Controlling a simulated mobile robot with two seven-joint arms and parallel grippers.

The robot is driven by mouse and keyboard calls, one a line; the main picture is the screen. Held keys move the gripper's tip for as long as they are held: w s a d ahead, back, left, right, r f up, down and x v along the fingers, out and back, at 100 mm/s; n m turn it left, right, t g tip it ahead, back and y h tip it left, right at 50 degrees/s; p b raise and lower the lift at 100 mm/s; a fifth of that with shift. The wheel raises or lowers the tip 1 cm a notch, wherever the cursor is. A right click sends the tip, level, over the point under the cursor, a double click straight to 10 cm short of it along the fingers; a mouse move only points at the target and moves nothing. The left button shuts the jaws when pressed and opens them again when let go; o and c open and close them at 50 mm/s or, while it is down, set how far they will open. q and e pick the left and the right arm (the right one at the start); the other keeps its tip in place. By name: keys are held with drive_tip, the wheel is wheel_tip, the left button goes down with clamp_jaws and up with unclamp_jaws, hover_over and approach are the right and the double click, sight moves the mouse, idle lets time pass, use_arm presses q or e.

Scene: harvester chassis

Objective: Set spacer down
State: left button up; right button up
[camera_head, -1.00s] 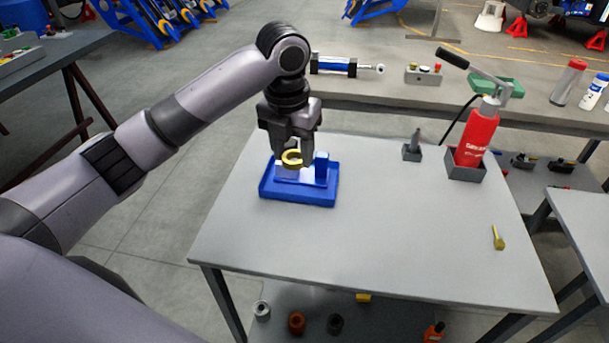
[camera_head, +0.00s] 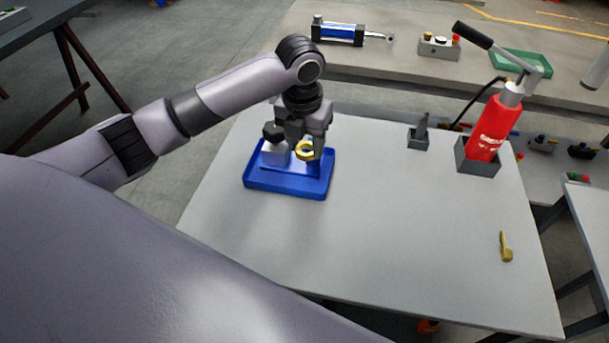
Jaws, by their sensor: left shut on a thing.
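The spacer appears to be a gold ring (camera_head: 307,151), seen in the head view at the fingertips of my left gripper (camera_head: 301,146). The gripper points down over a blue tray (camera_head: 285,187) on the grey table and is shut on the ring. The ring is above the right part of the tray, near a blue block (camera_head: 314,167) that it partly hides. I cannot tell whether ring and block touch. A white block (camera_head: 274,154) stands in the tray's left part, partly covered by the gripper. My right gripper is out of view.
A red bottle-shaped tool (camera_head: 487,130) with a long lever stands in a grey holder at the back right. A small grey stand (camera_head: 418,138) is left of it. A brass bolt (camera_head: 505,247) lies at the right. The middle of the grey tabletop (camera_head: 400,220) is clear.

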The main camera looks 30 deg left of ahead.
sight(307, 187)
use_arm(q)
wheel_tip(307, 187, down, 11)
drive_tip(key=shift+w+f, duration=0.1)
drive_tip(key=shift+f, duration=0.05)
drive_tip(key=shift+f, duration=0.1)
idle(0.3)
drive_tip(key=o, duration=0.9)
drive_tip(key=shift+o, duration=0.2)
drive_tip(key=r, duration=0.4)
drive_tip(key=s+r, duration=0.1)
drive_tip(key=r, duration=0.7)
drive_tip(key=shift+s+r, duration=0.1)
drive_tip(key=shift+s, duration=0.15)
drive_tip(key=shift+d, duration=0.1)
